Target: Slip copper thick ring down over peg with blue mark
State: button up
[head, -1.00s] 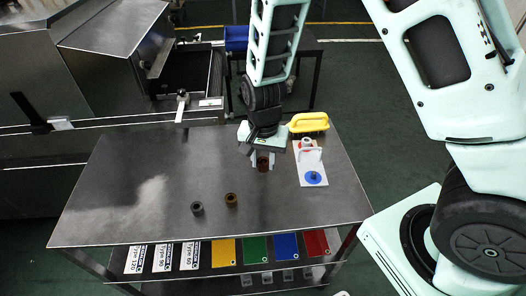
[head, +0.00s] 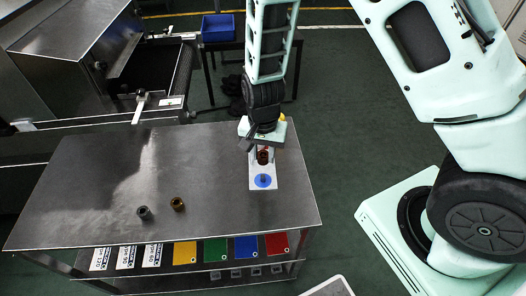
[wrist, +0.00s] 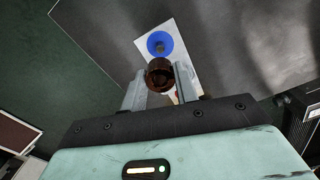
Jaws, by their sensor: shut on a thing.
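My gripper (head: 261,152) is shut on a copper-brown thick ring (head: 263,157) and holds it over the white board (head: 256,184). In the wrist view the ring (wrist: 160,76) sits between the two fingers, its round opening facing the camera. The blue mark (head: 263,181) is a round disc at the board's near end. A short grey peg (wrist: 160,46) stands on it in the wrist view. The ring is apart from this peg, toward the red-mark end of the board. The red mark is mostly hidden by my gripper.
Coloured and labelled plates lie on the shelf below.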

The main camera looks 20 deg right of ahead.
aim_at(263, 176)
jog(key=shift+f+b, duration=2.05)
jog(key=shift+f, duration=0.9)
jog(key=shift+f+b, duration=0.8)
jog(key=shift+f, duration=1)
jog(key=o, duration=1.2)
jog(key=shift+c, duration=0.2)
notch_tip(263, 176, up, 17)
jog(key=shift+r+p, duration=0.2)
jog(key=shift+p, duration=0.25)
